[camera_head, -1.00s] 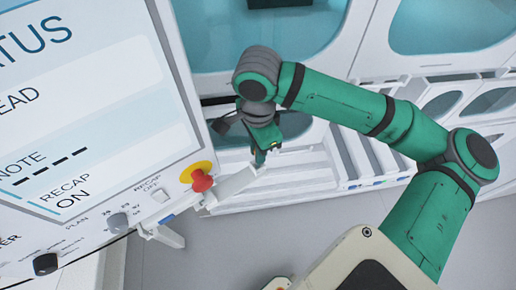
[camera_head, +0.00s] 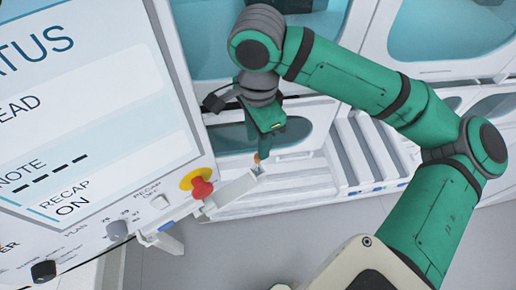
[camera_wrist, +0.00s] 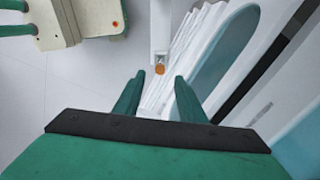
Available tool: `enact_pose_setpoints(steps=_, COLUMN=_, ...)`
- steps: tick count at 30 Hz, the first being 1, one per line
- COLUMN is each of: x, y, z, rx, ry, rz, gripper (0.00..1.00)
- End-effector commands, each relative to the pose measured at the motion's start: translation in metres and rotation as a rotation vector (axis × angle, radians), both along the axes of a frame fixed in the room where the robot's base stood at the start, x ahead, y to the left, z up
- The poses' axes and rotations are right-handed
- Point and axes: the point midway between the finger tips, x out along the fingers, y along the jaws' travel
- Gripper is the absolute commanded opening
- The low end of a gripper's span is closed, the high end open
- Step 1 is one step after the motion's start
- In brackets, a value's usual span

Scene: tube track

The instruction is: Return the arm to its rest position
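My gripper (camera_wrist: 157,88) is open in the wrist view, its two green fingers apart with nothing between them. In the head view, my gripper (camera_head: 262,136) hangs below the grey wrist joint, at the end of my green arm, above the tip of a white bracket. A small orange round piece (camera_wrist: 160,69) sits at the end of that bracket, just beyond the fingertips in the wrist view. The orange piece also shows in the head view (camera_head: 257,159), small, just under the gripper. Whether the fingers clear it fully is hard to tell.
A white bracket (camera_head: 231,191) juts from the console (camera_head: 95,60), beside a red button (camera_head: 201,187) on a yellow base. White stepped racks (camera_head: 366,155) and cabinets with teal windows (camera_head: 315,35) stand behind. Grey floor (camera_head: 290,235) shows below.

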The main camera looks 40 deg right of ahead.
Motion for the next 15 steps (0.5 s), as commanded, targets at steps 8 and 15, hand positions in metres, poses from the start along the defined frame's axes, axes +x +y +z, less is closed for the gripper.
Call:
enact_pose_setpoints(steps=8, x=0.000, y=0.000, z=0.027, rx=0.000, ry=0.000, rz=0.001, gripper=0.37)
enact_pose_setpoints(steps=15, x=0.000, y=0.000, z=0.029, rx=0.000, ry=0.000, rz=0.000, gripper=0.37)
